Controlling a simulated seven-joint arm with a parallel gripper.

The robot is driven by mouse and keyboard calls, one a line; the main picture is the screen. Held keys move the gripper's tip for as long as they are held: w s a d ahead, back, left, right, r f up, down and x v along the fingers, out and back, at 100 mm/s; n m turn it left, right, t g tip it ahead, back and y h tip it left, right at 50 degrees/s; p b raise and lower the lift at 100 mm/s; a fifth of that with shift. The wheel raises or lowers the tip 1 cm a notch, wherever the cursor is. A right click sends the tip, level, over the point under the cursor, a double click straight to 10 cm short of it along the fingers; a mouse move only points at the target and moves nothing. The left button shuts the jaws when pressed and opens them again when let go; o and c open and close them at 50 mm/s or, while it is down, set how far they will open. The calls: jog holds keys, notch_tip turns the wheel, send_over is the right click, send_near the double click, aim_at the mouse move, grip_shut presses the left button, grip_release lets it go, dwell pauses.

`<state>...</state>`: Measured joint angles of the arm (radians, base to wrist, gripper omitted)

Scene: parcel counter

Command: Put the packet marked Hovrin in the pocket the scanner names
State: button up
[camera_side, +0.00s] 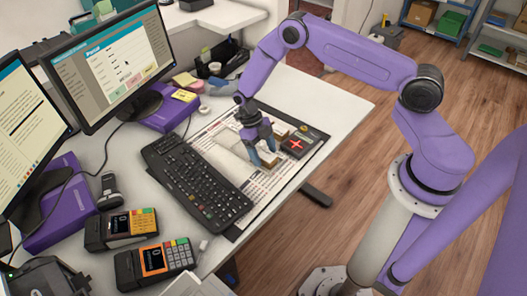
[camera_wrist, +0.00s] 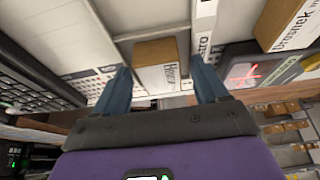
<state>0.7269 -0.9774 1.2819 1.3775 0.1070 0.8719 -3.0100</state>
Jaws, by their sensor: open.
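The packet marked "Hov…", the rest hard to read (camera_wrist: 157,52), is a small box with a tan face and a white lettered face. In the wrist view it lies ahead of my gripper (camera_wrist: 160,64), between the lines of the two blue fingers. My gripper is open, and I cannot tell whether the fingers reach around the packet. In the side view my gripper (camera_side: 263,154) is low over the packets on the counter and partly hides them. A dark device with a lit red cross (camera_side: 298,143) lies right of the packets; it also shows in the wrist view (camera_wrist: 243,74). I see no readable pocket name.
A white packet ending in "stro" (camera_wrist: 204,30) stands close to the right finger. A black keyboard (camera_side: 198,180), two card terminals (camera_side: 155,262) and a monitor (camera_side: 112,55) are on the left. The counter's far right is clear.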

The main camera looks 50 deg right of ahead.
jog(key=v, duration=1.2)
jog(key=s+a+r+m+t, duration=0.1)
jog(key=s+a+r+m, duration=0.4)
jog(key=r, duration=0.3)
jog(key=s+a+r+m+t, duration=0.2)
jog(key=s+a+r+m, duration=0.2)
jog(key=s+r+m, duration=0.4)
jog(key=s+d+r+m+t, duration=0.1)
jog(key=s+m, duration=0.4)
jog(key=s, duration=0.5)
jog(key=s+d+r+m, duration=0.2)
jog(key=s+d+m, duration=0.2)
jog(key=s, duration=0.6)
jog(key=shift+d+m+t+y, duration=0.3)
jog(key=shift+m+t, duration=0.1)
jog(key=shift+m, duration=0.5)
jog(key=shift+w+r, duration=0.1)
jog(key=shift+r, duration=0.05)
